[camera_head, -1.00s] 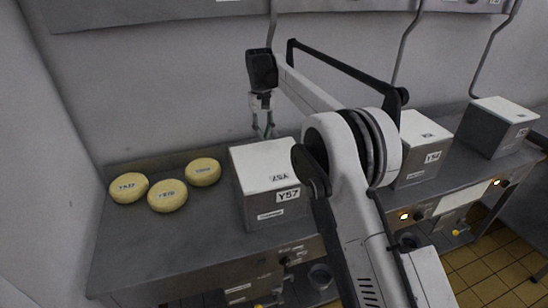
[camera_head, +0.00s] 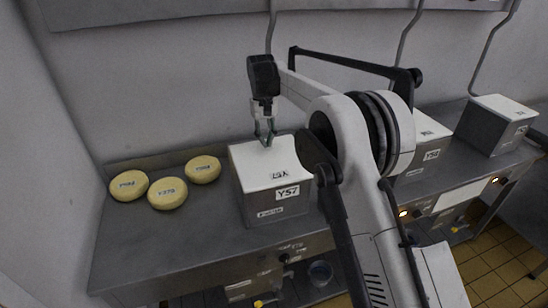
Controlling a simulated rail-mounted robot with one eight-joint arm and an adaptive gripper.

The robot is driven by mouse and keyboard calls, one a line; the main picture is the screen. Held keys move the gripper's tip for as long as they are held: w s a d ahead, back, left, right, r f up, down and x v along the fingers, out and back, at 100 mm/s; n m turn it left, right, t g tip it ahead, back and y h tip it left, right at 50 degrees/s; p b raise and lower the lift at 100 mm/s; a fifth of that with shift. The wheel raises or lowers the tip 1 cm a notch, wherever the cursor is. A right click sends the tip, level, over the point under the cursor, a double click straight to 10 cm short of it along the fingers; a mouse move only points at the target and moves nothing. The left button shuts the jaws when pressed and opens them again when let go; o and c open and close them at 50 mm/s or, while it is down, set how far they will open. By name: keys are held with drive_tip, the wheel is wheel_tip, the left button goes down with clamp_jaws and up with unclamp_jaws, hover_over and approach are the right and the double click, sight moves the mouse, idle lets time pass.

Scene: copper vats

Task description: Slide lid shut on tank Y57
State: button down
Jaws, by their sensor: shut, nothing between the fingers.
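Tank Y57 (camera_head: 275,208) is a grey metal box on the counter, with a "Y57" label near the top of its front face. Its white lid (camera_head: 262,165) lies over the top and appears to cover it; a small gap along the rear edge cannot be told. My gripper (camera_head: 267,144) hangs pointing down over the rear middle of the lid. Its fingers are closed together and empty, with the tips at or just above the lid; contact cannot be told. My arm hides the area right of the tank.
Several yellow cheese rounds (camera_head: 167,193) lie on the counter left of the tank. Two more lidded tanks stand to the right, one partly behind my arm (camera_head: 428,150) and one at far right (camera_head: 492,130). The counter (camera_head: 150,245) is bare at front left. A wall stands behind.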

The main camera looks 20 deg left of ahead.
sight(275, 163)
drive_tip(key=s+d, duration=0.1)
drive_tip(key=s, duration=0.1)
drive_tip(key=s+d, duration=0.2)
drive_tip(key=s+d+p, duration=0.1)
drive_tip(key=s, duration=0.1)
drive_tip(key=shift+s+d+r, duration=0.1)
drive_tip(key=shift+d, duration=0.15)
drive_tip(key=shift+s+d+f+p, duration=0.1)
drive_tip(key=shift+f+p, duration=0.2)
drive_tip(key=shift+p, duration=0.1)
drive_tip(key=shift+f+b, duration=0.5)
drive_tip(key=shift+f, duration=0.1)
